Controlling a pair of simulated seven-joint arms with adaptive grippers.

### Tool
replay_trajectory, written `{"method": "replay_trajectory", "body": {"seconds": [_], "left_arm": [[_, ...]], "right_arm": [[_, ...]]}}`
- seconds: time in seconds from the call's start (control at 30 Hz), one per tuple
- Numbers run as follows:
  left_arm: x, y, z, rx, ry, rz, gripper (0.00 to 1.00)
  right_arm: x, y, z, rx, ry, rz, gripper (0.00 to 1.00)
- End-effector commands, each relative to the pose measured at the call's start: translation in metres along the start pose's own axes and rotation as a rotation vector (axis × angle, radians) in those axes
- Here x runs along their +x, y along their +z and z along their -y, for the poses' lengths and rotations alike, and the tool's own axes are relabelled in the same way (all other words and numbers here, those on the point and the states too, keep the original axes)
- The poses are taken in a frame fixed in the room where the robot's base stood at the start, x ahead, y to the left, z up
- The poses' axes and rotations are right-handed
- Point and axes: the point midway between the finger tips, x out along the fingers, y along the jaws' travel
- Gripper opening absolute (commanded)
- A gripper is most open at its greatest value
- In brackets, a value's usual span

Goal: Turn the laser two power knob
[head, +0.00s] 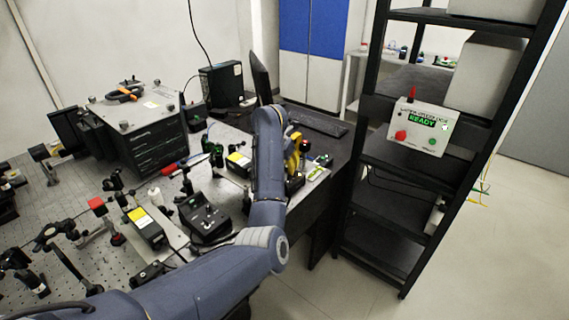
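My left arm comes in from the lower left and bends up over the bench. My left gripper (295,180) is mostly hidden behind my forearm, low beside a yellow item (292,150) at the bench's right side; its fingers cannot be made out. A black control box (205,217) with small knobs sits on the bench left of my forearm. Two laser-like modules with yellow labels stand on the bench, one nearer (146,228) and one farther (238,163). I cannot read which is laser two, and its power knob is not clearly visible. My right gripper is out of view.
Optical mounts crowd the perforated bench at the left. A large dark instrument (140,130) stands behind them. A black rack (385,195) at the right holds a white panel (423,127) reading READY, with red and green buttons. Floor is clear between bench and rack.

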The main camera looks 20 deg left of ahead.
Motion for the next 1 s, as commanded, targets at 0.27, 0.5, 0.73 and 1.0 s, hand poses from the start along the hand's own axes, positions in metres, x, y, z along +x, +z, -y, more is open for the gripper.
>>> {"method": "replay_trajectory", "body": {"seconds": [0.27, 0.5, 0.73, 1.0], "left_arm": [[-0.026, 0.001, -0.001, 0.000, 0.003, 0.003, 0.26], [-0.062, 0.001, -0.001, 0.000, 0.004, 0.004, 0.26], [-0.084, 0.000, -0.001, 0.000, 0.003, 0.000, 0.26], [-0.104, 0.005, 0.000, -0.002, 0.003, 0.016, 0.26]], "right_arm": [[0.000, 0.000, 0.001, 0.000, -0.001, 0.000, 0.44], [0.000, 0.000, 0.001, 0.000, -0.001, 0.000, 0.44], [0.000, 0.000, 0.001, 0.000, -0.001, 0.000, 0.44], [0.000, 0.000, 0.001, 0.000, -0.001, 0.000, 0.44]]}}
